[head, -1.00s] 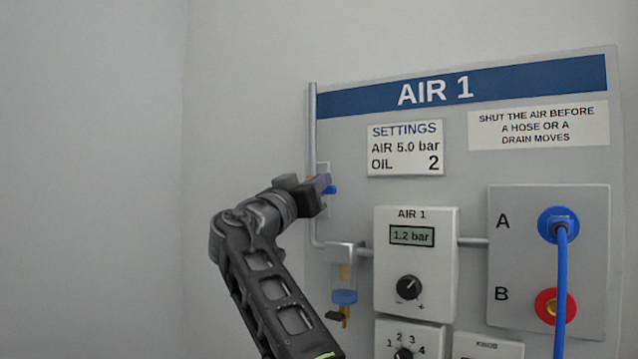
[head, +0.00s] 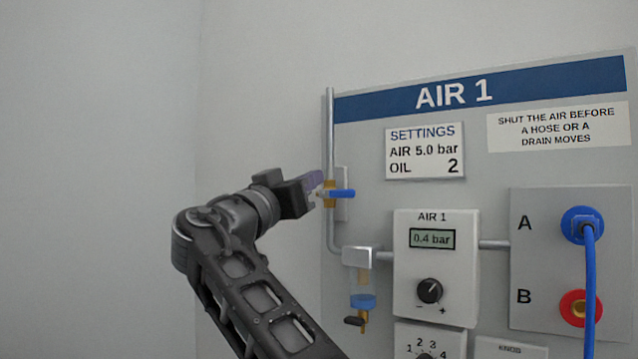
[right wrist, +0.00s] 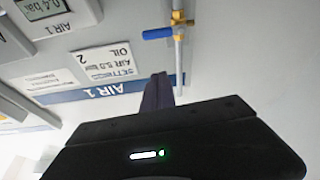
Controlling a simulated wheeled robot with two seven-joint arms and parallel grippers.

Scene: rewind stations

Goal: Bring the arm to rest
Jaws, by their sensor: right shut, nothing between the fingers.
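My right arm reaches up from the bottom of the head view. My right gripper (head: 314,181) is shut and empty, just left of the blue-handled valve (head: 342,193) on the vertical air pipe. The valve's handle lies across the pipe, pointing right. In the right wrist view the shut fingers (right wrist: 160,82) show close together, and the valve handle (right wrist: 158,33) is clear of them, with a gap between. My left gripper is not in view.
The AIR 1 panel (head: 480,95) stands on the right. Its gauge (head: 432,239) reads 0.4 bar. A blue hose (head: 588,270) hangs from port A; red port B (head: 579,308) is below it. A blue-banded bowl (head: 362,301) hangs under the pipe. The left side is bare wall.

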